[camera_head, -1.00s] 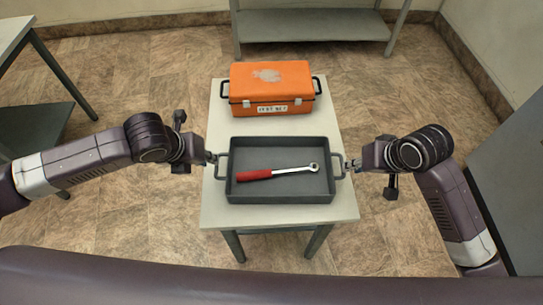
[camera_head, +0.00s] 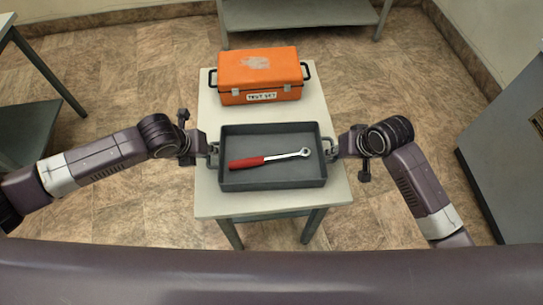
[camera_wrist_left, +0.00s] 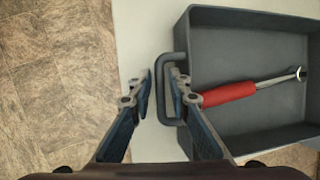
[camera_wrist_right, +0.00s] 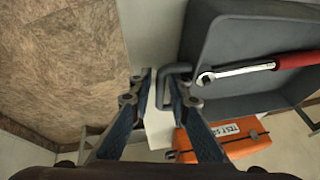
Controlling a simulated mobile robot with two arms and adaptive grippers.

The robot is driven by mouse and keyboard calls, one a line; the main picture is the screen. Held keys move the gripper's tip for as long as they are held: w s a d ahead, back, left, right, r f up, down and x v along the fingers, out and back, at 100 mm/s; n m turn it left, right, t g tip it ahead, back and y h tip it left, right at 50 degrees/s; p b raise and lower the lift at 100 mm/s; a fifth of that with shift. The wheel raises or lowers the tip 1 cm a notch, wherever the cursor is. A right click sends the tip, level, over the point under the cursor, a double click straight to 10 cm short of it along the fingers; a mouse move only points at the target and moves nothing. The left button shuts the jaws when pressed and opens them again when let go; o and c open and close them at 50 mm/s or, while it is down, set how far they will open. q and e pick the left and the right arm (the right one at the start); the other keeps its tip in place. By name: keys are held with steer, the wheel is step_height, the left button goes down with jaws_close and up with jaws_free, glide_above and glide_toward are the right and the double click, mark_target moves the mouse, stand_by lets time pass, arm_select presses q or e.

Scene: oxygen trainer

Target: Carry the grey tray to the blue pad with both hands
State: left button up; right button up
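The grey tray (camera_head: 300,180) stands on the white table in the middle of the head view. A ratchet wrench with a red grip (camera_head: 247,163) lies in it. My left gripper (camera_head: 210,149) is at the tray's left handle. In the left wrist view its open fingers (camera_wrist_left: 162,90) stand on either side of the handle bar (camera_wrist_left: 164,112), with a gap showing. My right gripper (camera_head: 333,148) is at the right handle. In the right wrist view its open fingers (camera_wrist_right: 159,90) straddle that bar (camera_wrist_right: 161,82). No blue pad shows in any view.
An orange case (camera_head: 258,70) with black handles stands behind the tray on the white table (camera_head: 315,110). A dark side table (camera_head: 30,125) is at the left, a grey cabinet (camera_head: 500,150) at the right. A shelf (camera_head: 300,12) stands at the back. Tiled floor is free on both sides.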

arm_select(q)
steer(key=shift+w+f, duration=0.1)
steer(key=shift+f, duration=0.2)
arm_select(e)
steer(key=shift+w+a+f, duration=0.1)
steer(key=shift+w+f, duration=0.05)
steer(key=shift+f, duration=0.1)
arm_select(q)
steer(key=shift+c, duration=0.5)
arm_select(e)
steer(key=shift+c, duration=0.6)
arm_select(q)
jaws_close()
arm_select(e)
jaws_close()
arm_select(q)
steer(key=shift+r, duration=0.1)
arm_select(e)
steer(key=shift+r, duration=0.1)
